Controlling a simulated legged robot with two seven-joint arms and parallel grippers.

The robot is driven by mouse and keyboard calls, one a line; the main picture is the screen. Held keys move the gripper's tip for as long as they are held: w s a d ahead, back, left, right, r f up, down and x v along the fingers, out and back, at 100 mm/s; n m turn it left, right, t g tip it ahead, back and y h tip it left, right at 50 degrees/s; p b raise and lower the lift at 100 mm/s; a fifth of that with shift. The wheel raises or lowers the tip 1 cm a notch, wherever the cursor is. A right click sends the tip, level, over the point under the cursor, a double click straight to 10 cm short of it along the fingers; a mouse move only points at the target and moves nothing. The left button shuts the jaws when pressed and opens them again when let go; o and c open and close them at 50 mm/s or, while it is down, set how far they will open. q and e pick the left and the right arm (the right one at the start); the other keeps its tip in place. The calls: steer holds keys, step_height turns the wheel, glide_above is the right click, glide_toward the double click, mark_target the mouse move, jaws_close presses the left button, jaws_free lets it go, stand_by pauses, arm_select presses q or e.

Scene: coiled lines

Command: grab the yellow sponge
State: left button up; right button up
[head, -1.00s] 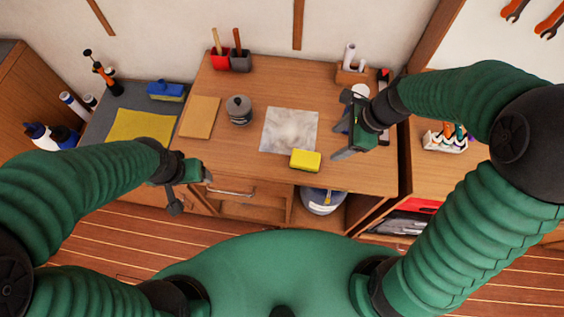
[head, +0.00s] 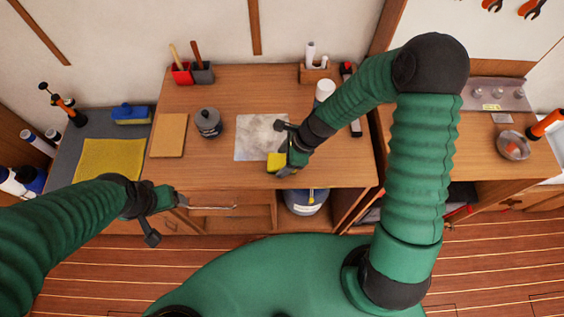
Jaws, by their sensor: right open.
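The yellow sponge (head: 275,161) lies near the front edge of the wooden desk, at the lower right corner of a pale grey dusty patch (head: 258,138). My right gripper (head: 281,150) is open and right at the sponge, covering its right part. I cannot tell whether the fingers touch it. My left gripper (head: 165,215) hangs in front of the desk's front edge at the left, away from the sponge. Its jaw opening cannot be made out.
A grey lidded pot (head: 208,122) and a tan board (head: 169,135) stand left on the desk (head: 240,85). A yellow cloth (head: 109,160) and blue brush (head: 131,114) lie further left. A white cylinder (head: 324,91) stands behind my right arm. The desk's front left is clear.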

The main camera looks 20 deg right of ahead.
steer(key=shift+w+a+f, duration=0.15)
steer(key=shift+a+f, duration=0.05)
steer(key=shift+f, duration=0.25)
steer(key=c, duration=1.1)
steer(key=shift+r, duration=0.15)
